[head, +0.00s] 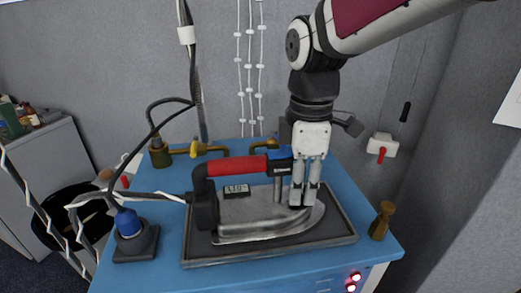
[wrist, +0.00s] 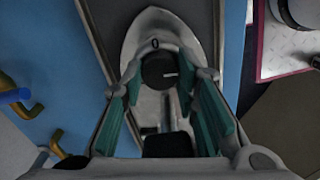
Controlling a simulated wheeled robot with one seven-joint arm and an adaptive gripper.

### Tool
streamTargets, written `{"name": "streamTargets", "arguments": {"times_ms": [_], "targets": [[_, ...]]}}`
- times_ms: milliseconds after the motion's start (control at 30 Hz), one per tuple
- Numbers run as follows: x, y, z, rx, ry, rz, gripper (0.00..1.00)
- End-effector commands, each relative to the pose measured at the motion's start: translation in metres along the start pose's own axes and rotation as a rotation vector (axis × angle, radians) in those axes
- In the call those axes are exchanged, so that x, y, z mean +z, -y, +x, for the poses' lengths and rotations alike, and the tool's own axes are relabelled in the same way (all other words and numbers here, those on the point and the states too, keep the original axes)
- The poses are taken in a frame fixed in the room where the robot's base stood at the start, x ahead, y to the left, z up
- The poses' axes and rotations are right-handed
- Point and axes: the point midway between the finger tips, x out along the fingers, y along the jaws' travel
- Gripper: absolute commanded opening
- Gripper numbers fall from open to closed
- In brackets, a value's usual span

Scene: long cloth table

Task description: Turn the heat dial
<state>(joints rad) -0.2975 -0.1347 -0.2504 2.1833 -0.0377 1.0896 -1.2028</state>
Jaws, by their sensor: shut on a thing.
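A steam iron with a grey metal body (head: 262,210) and a red handle (head: 237,166) rests flat on a dark tray (head: 340,235) on the blue table. The black round heat dial (wrist: 157,72) sits on top of the iron near its tip in the wrist view, with a light pointer line facing right and a "0" mark above it. My gripper (head: 303,203) reaches down onto the iron's front part, and its fingers hide the dial in the head view. In the wrist view my gripper (wrist: 170,74) has its fingertips on both sides of the dial, shut on it.
A wooden peg-shaped object (head: 381,220) stands at the right. Brass pipes (head: 200,149) run along the back. A cable hangs near the iron's rear.

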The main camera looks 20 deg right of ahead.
Motion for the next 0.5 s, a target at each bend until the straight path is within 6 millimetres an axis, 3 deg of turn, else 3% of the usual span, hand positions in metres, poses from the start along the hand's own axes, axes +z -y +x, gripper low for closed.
{"name": "streamTargets", "arguments": {"times_ms": [167,200,300,500], "targets": [[-0.0003,-0.0002,0.0,0.0,0.0,-0.002,0.0],[-0.0003,-0.0002,0.0,0.0,0.0,-0.002,0.3],[-0.0003,-0.0002,0.0,0.0,0.0,-0.002,0.49],[-0.0002,-0.0002,0.0,0.0,0.0,-0.002,0.49]]}}
